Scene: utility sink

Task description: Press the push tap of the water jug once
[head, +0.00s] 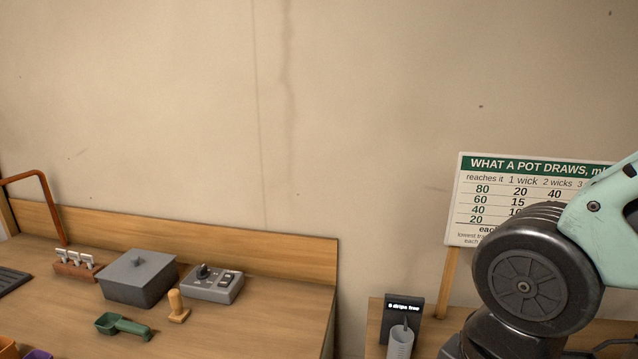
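I do not see a water jug or a push tap that I can identify in the head view. The large dark round joint and pale green link at the right are part of my arm and cover what is behind them. My gripper itself is not in view.
A wooden counter at left holds a grey lidded box (139,279), a grey switch box (213,285), a wooden stamp-like piece (178,307) and a green scoop (123,325). Beyond a gap, a small black display (402,313) and grey cup (400,343) stand before a chart board (490,205).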

